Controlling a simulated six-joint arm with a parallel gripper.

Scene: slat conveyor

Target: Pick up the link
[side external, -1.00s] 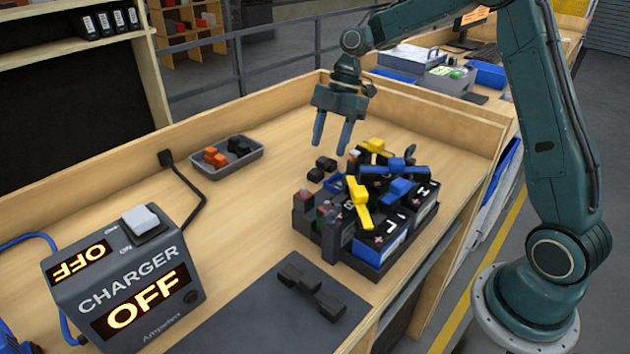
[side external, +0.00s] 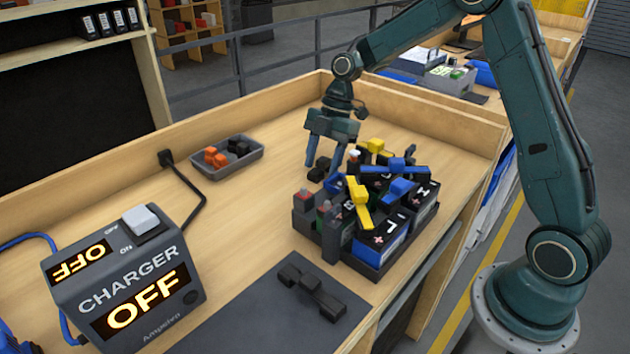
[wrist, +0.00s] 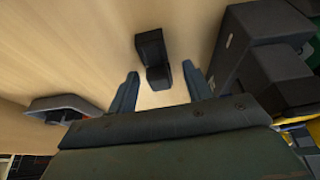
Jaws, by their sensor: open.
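A small black link (side external: 318,172) lies on the wooden bench just behind the battery tray; it also shows in the wrist view (wrist: 151,47), with two block-like ends. My gripper (side external: 322,168) is open and low over this link, its fingers partly covering it in the side view. In the wrist view the fingertips of my gripper (wrist: 160,78) are spread, and the link's near end appears between them. I see no finger closed on it. A second, larger black link (side external: 312,287) lies on the dark mat at the front.
A battery tray (side external: 305,237) with several batteries and yellow and blue links stands close to my gripper's right. A grey bin (side external: 235,168) with orange and black pieces is at the left. The charger (side external: 125,275) reads OFF. Bare bench lies between bin and tray.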

